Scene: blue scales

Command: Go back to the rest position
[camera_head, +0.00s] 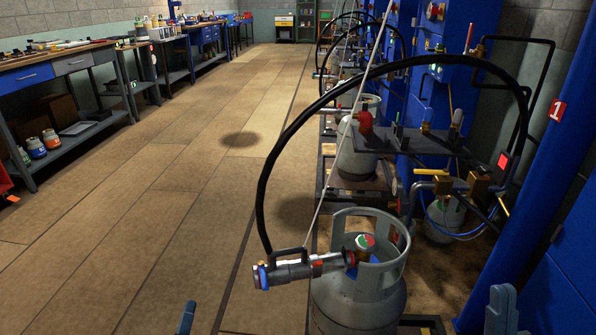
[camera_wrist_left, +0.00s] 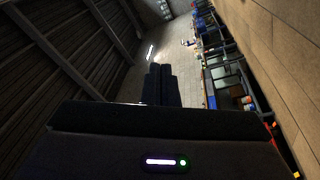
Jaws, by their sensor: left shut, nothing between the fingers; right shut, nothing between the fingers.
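My left gripper (camera_head: 186,317) shows only as a small tip at the bottom edge of the head view, over bare floor. In the left wrist view its fingers (camera_wrist_left: 160,84) are together, shut and empty. My right gripper (camera_head: 503,308) shows at the bottom right of the head view, shut, with nothing seen in it. Both are apart from the grey gas cylinder (camera_head: 358,299), which stands upright between them on a scale. A filling head (camera_head: 297,270) with a black hose (camera_head: 270,170) sits at the cylinder's valve.
Blue cabinets and a blue post (camera_head: 540,180) marked 1 line the right side. A second cylinder (camera_head: 357,153) stands further back among the filling stations. Workbenches (camera_head: 75,66) run along the left wall. The tiled floor (camera_head: 150,215) between is clear.

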